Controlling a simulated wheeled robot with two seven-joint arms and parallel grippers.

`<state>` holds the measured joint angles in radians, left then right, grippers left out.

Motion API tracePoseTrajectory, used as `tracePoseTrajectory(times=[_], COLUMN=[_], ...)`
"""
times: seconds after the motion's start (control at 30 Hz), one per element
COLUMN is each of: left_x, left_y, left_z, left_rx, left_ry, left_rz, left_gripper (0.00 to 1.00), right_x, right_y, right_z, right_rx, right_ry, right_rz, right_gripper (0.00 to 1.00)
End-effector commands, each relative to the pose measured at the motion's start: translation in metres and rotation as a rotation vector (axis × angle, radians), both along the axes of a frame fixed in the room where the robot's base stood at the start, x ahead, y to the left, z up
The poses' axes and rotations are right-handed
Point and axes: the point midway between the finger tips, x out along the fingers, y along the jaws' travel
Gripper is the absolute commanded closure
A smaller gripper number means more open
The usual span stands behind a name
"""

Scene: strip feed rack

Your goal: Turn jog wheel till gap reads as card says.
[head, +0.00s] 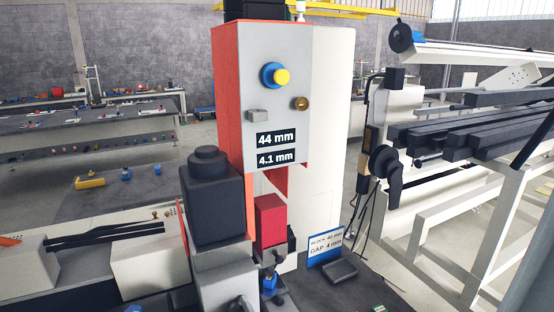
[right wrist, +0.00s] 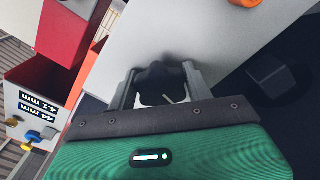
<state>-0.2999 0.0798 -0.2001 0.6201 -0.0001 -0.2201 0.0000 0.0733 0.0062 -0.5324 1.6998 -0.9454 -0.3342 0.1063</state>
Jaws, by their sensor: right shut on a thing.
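The press-like machine (head: 265,90) with an orange-red and grey housing stands in the middle of the head view. Its upper display (head: 276,139) reads 44 mm and its lower display (head: 276,157) reads 4.1 mm. A red block (head: 269,222) sits below the head. The card (head: 325,249) reads BLOCK 40 mm, GAP 4 mm. In the right wrist view, my right gripper (right wrist: 160,78) is shut on the black lobed jog wheel (right wrist: 154,86), one finger on each side, at a grey face. The displays also show upside down there. My left gripper is in neither view.
A black box-shaped unit (head: 212,205) stands left of the machine. A dark shallow tray (head: 340,271) lies by the card. A rack with dark bars (head: 470,135) fills the right side. Benches (head: 90,135) with small items stand at the back left.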

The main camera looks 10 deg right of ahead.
Motion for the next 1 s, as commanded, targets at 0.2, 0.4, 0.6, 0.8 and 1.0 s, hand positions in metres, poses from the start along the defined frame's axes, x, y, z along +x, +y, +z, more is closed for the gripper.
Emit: tracePoseTrajectory(times=[0.2, 0.4, 0.6, 0.8, 1.0], left_x=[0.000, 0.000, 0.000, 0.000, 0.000], left_y=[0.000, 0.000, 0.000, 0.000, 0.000], left_z=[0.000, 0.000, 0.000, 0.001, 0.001], left_rx=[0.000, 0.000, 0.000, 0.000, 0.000], left_ry=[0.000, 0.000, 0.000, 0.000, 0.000], left_rz=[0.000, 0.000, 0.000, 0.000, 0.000], left_gripper=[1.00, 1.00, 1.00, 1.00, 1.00], right_x=[0.000, 0.000, -0.002, -0.017, -0.032], right_y=[0.000, 0.000, -0.001, -0.004, -0.009], right_z=[-0.001, -0.001, -0.001, -0.001, -0.001], right_rx=[-0.001, 0.000, 0.000, 0.001, 0.001], right_ry=[0.002, 0.001, 0.001, 0.002, 0.002], right_rz=[-0.001, 0.000, 0.000, 0.000, 0.000], right_gripper=[0.67, 0.42, 0.42, 0.42, 0.42])
